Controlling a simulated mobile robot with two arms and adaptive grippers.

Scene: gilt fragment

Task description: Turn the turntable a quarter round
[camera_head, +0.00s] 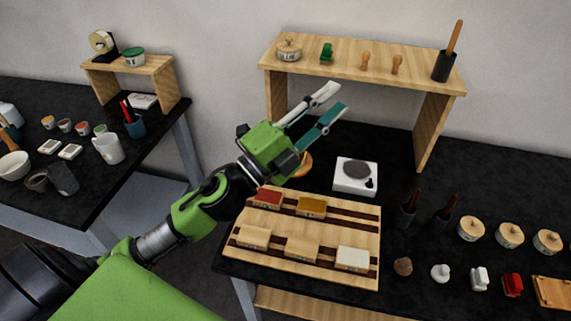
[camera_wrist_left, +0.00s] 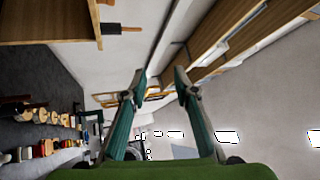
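My left gripper (camera_head: 338,98) is raised over the back of the black workbench, in front of the wooden shelf, its fingers pointing up and to the right. It is open and empty; the left wrist view also shows a gap between its fingertips (camera_wrist_left: 160,76). A round wooden piece (camera_head: 305,165) is mostly hidden behind the gripper, and it may be the turntable. A white square device with a dark grey disc (camera_head: 355,170) lies to its right, apart from the gripper. I cannot tell for certain which one is the turntable. My right gripper is not in view.
A wooden tray (camera_head: 238,240) with several blocks lies in front. The wooden shelf (camera_head: 400,83) with small tools stands behind. Dark holders (camera_head: 408,215) and lidded jars (camera_head: 471,229) stand to the right. A second table (camera_head: 95,190) with cups is at the left.

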